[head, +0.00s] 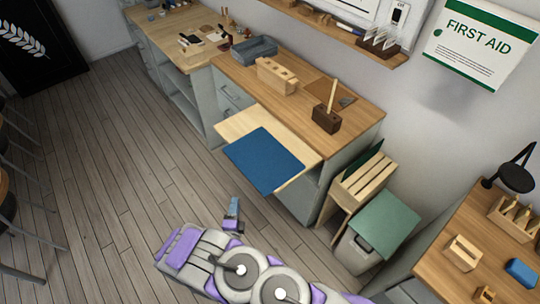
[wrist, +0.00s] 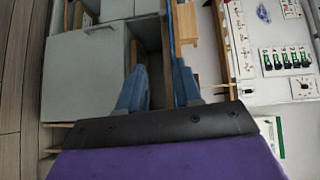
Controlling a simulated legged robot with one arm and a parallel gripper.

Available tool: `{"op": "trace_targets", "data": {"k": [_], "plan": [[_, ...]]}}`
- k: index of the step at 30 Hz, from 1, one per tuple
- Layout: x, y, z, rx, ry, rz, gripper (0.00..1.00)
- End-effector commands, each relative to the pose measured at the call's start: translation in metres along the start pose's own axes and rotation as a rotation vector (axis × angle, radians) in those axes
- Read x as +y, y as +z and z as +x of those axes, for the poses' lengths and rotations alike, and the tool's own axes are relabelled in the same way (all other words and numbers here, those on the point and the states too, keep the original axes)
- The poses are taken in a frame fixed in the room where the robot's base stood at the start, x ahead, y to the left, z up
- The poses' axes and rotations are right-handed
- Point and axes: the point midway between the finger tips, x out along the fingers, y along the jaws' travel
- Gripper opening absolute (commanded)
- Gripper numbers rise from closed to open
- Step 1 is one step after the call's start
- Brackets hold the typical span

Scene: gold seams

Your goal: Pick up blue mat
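The blue mat (head: 264,160) lies flat on a pale wooden pull-out board (head: 243,122) at the front of the wooden counter, its near edge at the board's front. My gripper (head: 235,203) is below and in front of the mat in the head view, apart from it. In the wrist view my gripper (wrist: 159,85) has its two blue fingers spread, with nothing between them. A thin blue strip beyond the fingers there may be the mat seen edge-on; I cannot tell for sure.
The counter holds a grey tray (head: 254,48), a wooden block with holes (head: 277,76) and a dark block with a stick (head: 327,119). A slatted wooden stand (head: 362,182) and a green-lidded bin (head: 384,223) stand to the right.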

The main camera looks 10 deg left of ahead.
Motion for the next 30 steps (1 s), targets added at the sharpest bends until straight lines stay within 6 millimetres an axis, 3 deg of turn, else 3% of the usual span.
{"op": "trace_targets", "data": {"k": [4, 8, 24, 30], "plan": [[0.001, -0.002, -0.014, -0.022, -0.054, 0.015, 0.34], [0.000, -0.004, -0.009, -0.025, -0.069, 0.023, 0.34], [-0.004, 0.001, 0.090, -0.022, -0.066, 0.020, 0.34], [-0.008, 0.002, 0.105, -0.026, -0.067, 0.020, 0.34]]}}
